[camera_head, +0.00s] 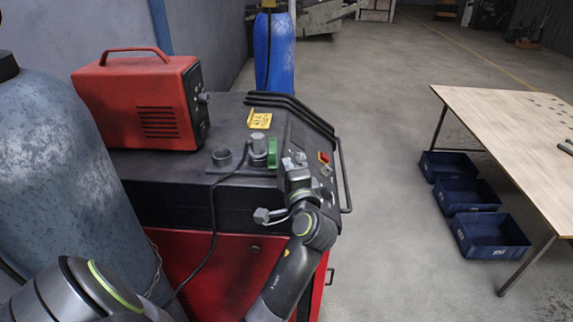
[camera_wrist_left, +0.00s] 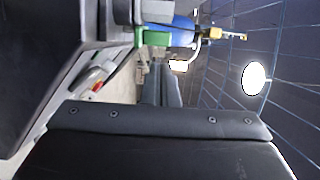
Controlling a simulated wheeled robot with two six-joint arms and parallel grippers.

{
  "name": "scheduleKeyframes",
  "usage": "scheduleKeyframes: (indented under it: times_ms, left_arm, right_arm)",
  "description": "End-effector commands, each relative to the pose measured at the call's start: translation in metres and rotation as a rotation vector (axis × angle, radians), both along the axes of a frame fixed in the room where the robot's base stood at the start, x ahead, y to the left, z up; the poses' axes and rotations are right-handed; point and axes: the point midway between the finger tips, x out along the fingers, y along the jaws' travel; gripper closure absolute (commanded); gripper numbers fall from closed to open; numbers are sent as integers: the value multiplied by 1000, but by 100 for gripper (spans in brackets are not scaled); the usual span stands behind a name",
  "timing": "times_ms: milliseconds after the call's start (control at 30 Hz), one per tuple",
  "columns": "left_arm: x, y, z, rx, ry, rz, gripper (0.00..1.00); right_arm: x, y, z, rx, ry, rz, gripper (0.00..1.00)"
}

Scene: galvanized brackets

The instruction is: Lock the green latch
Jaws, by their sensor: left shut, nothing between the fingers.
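The green latch (camera_head: 273,152) is a small upright green piece on top of the black and red machine, beside a grey cylindrical fitting (camera_head: 258,147). In the left wrist view the green latch (camera_wrist_left: 154,39) shows near the top, against a grey part. My left gripper (camera_head: 291,164) is shut and empty, just right of and slightly nearer than the latch in the head view. A small gap seems to separate them, but contact is hard to judge. My right gripper is not in view.
A red power unit (camera_head: 140,100) sits on the machine top (camera_head: 155,168). A large blue-grey cylinder (camera_head: 62,180) stands at left, and a blue cylinder (camera_head: 275,55) stands behind. A black handrail (camera_head: 345,180) borders the machine's right side. A wooden table (camera_head: 515,115) and blue bins (camera_head: 488,232) stand right.

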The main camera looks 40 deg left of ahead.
Motion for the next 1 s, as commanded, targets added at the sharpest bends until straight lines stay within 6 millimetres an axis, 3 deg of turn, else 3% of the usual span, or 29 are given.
scheduleKeyframes:
  times_ms: [400, 1000]
  left_arm:
    - [-29, -27, 0, -2, -4, 1, 100]
    - [-30, -28, 1, -1, -2, 1, 100]
  right_arm:
    - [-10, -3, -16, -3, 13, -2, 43]
    - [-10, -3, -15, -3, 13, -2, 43]
